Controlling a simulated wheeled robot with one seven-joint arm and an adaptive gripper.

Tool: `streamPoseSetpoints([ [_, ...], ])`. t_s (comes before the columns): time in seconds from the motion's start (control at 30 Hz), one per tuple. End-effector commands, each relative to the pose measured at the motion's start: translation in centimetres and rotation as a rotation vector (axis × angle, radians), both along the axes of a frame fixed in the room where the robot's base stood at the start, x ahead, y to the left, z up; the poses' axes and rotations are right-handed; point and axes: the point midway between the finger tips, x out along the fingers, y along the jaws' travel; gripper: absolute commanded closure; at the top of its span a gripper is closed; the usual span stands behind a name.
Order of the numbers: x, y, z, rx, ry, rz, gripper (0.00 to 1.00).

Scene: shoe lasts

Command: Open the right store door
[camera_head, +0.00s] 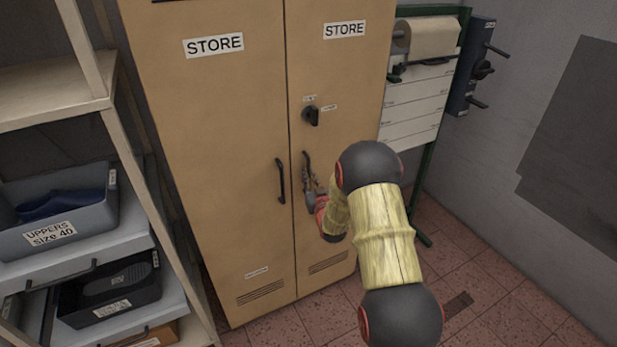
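A tan two-door cabinet stands ahead, each door with a STORE label. The right store door (345,75) appears closed, flush with the left store door (215,110). The right door carries a dark rotary knob (311,116) with small labels and, below it, a dark vertical handle (305,160) near the middle seam. My gripper (310,187) is at the lower part of this handle, in front of it. The gripper is small and partly hidden by my wrist, so I cannot tell whether its fingers are shut or touching the handle. The left door has its own dark handle (281,181).
A shelf rack (130,150) with a grey bin (95,215) and a black bin (110,290) stands at the left. A green-framed paper roll stand (427,170) is right of the cabinet. Tiled floor (500,290) is open at the lower right.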

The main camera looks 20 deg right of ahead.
Motion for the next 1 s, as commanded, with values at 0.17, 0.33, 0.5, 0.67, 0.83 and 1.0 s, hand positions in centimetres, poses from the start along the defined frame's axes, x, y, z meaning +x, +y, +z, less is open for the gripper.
streamPoseSetpoints([
  [0.17,-0.01,0.0,0.0,0.0,0.0,0.0,1.0],
  [0.33,-0.01,0.0,0.0,0.0,0.0,0.0,1.0],
  [0.5,-0.01,0.0,-0.01,0.0,0.0,0.0,1.0],
  [0.67,-0.01,0.0,-0.01,0.0,0.0,0.0,1.0],
  [0.83,-0.04,-0.01,-0.01,0.0,0.0,0.001,1.0],
  [1.0,-0.65,-0.24,0.01,0.0,0.0,0.016,1.0],
])
